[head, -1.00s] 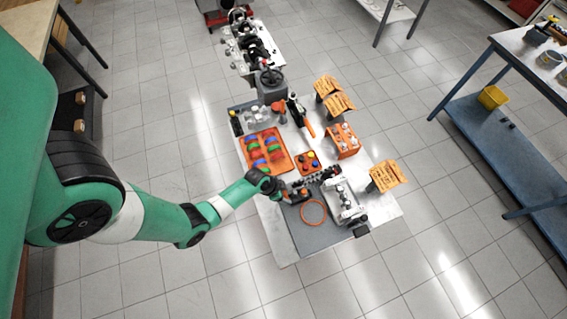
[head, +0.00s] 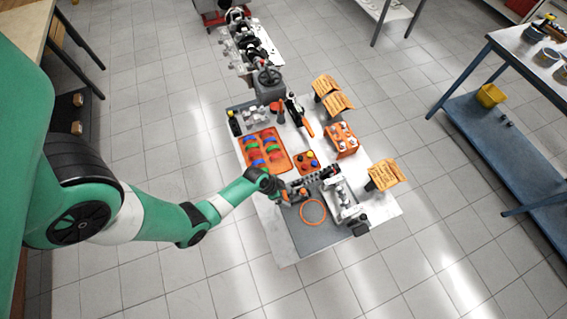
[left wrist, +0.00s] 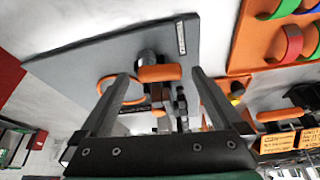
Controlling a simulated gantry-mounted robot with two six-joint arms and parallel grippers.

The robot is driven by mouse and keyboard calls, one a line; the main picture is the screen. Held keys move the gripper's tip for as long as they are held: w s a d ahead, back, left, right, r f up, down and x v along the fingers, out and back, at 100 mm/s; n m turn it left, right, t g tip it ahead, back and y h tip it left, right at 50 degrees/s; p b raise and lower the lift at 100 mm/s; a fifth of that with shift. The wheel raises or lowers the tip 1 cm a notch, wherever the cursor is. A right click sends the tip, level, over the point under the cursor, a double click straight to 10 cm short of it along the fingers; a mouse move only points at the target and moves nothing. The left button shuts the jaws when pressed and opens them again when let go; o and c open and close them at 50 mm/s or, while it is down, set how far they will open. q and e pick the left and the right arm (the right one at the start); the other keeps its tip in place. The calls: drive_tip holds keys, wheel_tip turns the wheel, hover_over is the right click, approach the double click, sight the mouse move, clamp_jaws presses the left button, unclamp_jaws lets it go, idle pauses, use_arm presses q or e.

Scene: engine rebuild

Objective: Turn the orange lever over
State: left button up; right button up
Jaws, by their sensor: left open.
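The orange lever (left wrist: 158,73) shows in the left wrist view as a short, rounded orange bar on a dark round mount, above a grey mat (left wrist: 85,62). My left gripper (left wrist: 160,84) is open, with one finger on each side of the lever in the picture. I cannot tell whether either finger touches it. In the head view my left gripper (head: 286,196) is over the near left part of the table, beside the grey mat (head: 308,236). The lever is small and hard to make out there. My right gripper is not in view.
An orange ring (head: 313,212) lies on the mat. An orange tray (head: 287,165) of coloured arcs, a crankshaft-like part (head: 318,178) and a pale metal block (head: 345,203) are close by. The mat's near end is clear.

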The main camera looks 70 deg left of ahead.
use_arm(q)
drive_tip(key=p+v, duration=1.1)
drive_tip(key=shift+s+r+p, duration=0.2)
drive_tip(key=shift+r+p, duration=0.05)
drive_tip(key=shift+p, duration=0.1)
drive_tip(key=shift+d, duration=0.1)
